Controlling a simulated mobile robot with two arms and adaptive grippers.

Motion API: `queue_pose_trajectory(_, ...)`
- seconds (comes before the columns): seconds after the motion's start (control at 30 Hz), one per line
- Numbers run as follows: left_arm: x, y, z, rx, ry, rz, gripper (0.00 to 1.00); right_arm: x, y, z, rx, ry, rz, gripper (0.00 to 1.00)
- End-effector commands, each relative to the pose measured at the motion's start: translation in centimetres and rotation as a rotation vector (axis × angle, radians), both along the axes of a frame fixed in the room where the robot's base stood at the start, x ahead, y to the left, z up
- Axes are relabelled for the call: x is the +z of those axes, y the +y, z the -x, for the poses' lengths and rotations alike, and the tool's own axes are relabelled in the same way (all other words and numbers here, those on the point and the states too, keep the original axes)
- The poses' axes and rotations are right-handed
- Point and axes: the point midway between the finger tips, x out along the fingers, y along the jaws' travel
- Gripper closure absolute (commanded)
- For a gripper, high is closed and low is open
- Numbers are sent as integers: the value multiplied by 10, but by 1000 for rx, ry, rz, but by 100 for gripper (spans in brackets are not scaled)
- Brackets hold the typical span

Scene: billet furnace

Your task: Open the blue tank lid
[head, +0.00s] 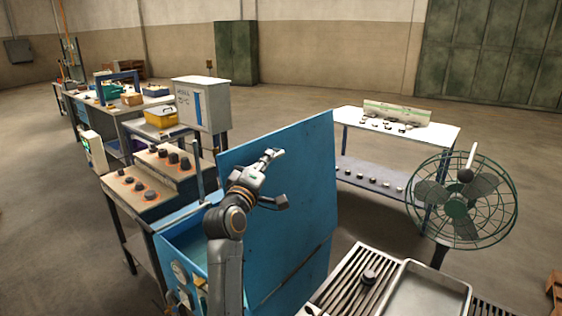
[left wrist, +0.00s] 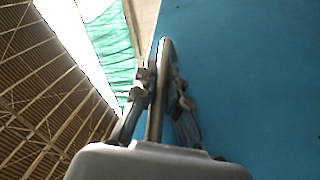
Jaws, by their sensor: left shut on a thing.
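The blue tank (head: 215,276) stands in the lower middle of the head view. Its lid (head: 305,160) is raised steeply, almost upright, and the tank's top is open on the left. My left gripper (head: 272,155) is at the lid's left face. In the left wrist view its fingers (left wrist: 160,85) are closed around a grey metal bar (left wrist: 158,110), which looks like the lid handle, while the lid (left wrist: 245,80) fills the right side. Parts of the bar are hidden by the fingers. My right gripper is not in view.
A fan (head: 462,200) and a slotted bench with a metal tray (head: 425,290) stand to the right. A white-topped table (head: 440,135) is behind the lid. A bench with dark knobs (head: 145,205) stands close to the tank's left. Open floor lies beyond.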

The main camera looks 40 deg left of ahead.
Motion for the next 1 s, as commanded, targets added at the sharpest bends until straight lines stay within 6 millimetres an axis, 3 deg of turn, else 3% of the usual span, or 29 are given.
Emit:
queue_pose_trajectory(0.13, 0, 19, -2, 0, 3, 41, 100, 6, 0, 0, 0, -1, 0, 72)
queue_pose_trajectory(0.43, -1, 21, -2, 0, 1, 48, 100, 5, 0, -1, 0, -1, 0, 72)
queue_pose_trajectory(0.47, -1, 21, -2, 0, 1, 48, 86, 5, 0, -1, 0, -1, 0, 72)
queue_pose_trajectory(0.57, -1, 21, -1, 0, 1, 48, 65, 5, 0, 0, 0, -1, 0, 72)
queue_pose_trajectory(1.0, -3, 20, 6, 2, 2, 46, 64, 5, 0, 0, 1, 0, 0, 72)
